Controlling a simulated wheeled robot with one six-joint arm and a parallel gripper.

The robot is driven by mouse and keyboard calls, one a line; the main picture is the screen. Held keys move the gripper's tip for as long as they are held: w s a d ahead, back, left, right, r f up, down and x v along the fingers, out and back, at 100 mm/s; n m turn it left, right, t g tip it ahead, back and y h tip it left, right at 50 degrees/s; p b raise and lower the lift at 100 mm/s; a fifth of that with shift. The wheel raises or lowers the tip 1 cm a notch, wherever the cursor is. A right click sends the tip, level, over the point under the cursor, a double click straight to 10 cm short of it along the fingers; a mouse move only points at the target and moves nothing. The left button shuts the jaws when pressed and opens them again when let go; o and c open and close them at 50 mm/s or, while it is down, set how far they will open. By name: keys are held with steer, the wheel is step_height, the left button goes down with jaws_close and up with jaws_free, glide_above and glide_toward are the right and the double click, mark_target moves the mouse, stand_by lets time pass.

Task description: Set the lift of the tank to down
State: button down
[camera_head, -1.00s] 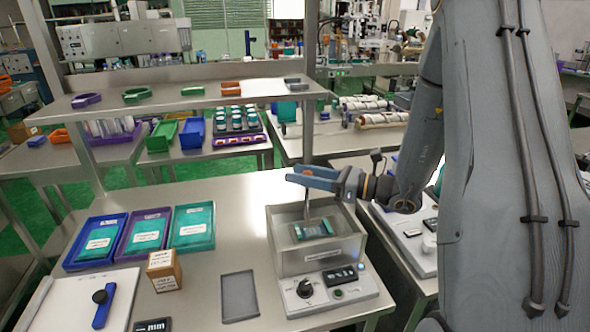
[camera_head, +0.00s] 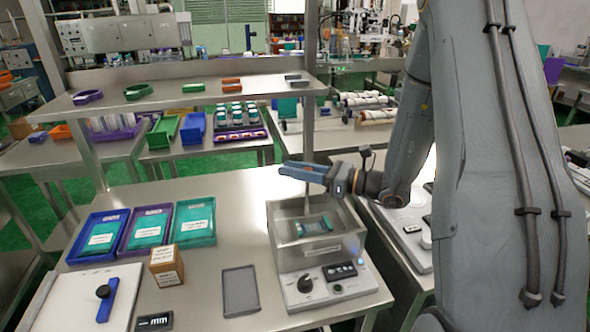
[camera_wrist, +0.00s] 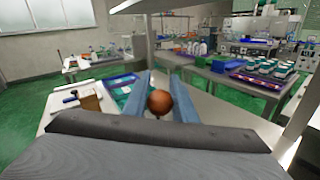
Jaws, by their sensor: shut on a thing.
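The tank (camera_head: 293,262) is a clear-walled box on a grey base at the table's right. A teal and dark piece (camera_head: 314,225) shows inside its upper part; I cannot tell its exact height. A thin upright rod (camera_head: 307,203) rises from the tank to my gripper (camera_head: 300,172), which is above the tank. In the wrist view my gripper (camera_wrist: 160,98) has its two blue fingers shut on a round orange-brown knob (camera_wrist: 160,102). The rod's lower end is hard to make out.
The tank's base carries a black dial (camera_head: 305,284) and a small display (camera_head: 342,270). Left of it are a grey flat tray (camera_head: 240,291), a cardboard box (camera_head: 166,266) and several trays with teal contents (camera_head: 195,224). A shelf (camera_head: 190,98) crosses behind.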

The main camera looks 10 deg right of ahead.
steer(key=shift+s+f+b, duration=0.1)
steer(key=shift+f+b, duration=0.75)
steer(key=shift+f, duration=0.65)
steer(key=c, duration=1.5)
jaws_free()
steer(key=shift+f, duration=0.1)
steer(key=shift+c, duration=0.2)
steer(key=shift+o, duration=0.4)
steer(key=shift+d, duration=0.1)
steer(key=b+v, duration=0.2)
steer(key=v, duration=0.5)
steer(key=shift+s+d, duration=0.15)
steer(key=shift+d, duration=0.1)
